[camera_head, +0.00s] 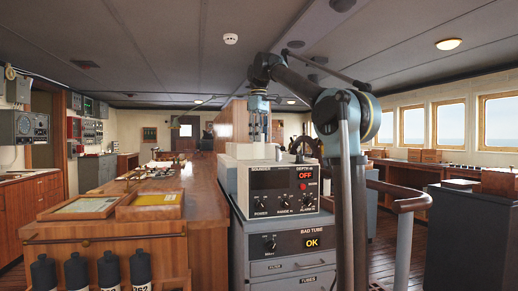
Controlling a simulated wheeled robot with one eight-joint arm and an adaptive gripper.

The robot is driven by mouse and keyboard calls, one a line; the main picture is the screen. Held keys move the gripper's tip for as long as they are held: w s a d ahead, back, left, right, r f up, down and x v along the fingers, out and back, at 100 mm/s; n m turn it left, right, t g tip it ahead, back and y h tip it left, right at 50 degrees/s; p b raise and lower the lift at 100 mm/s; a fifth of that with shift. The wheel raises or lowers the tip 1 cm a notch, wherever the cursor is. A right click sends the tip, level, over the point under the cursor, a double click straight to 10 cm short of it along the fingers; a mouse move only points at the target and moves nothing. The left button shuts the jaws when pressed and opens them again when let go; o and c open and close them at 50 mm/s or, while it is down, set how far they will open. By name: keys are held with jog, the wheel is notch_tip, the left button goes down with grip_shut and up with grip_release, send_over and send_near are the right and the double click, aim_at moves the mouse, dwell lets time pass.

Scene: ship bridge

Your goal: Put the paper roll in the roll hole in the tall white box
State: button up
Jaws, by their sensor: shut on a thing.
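My gripper (258,134) points straight down at the picture's centre, above a white box (246,152). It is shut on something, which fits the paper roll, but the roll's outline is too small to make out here. The white box stands behind the grey-white depth instrument (282,190), which hides its lower part. I cannot see the roll hole from this side. I cannot tell whether what I hold touches the box.
A grey cabinet (285,245) with a lit "OK" panel stands under the depth instrument. A wooden counter (160,205) with trays runs along its left. A curved wooden rail (402,200) and a ship's wheel (305,147) are to the right and behind. My arm covers part of the right side.

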aim_at(259, 147)
jog(key=shift+f, duration=1.9)
jog(key=shift+f, duration=0.6)
jog(key=o, duration=1.2)
jog(key=shift+c, duration=0.2)
notch_tip(259, 147, up, 13)
jog(key=shift+r, duration=0.15)
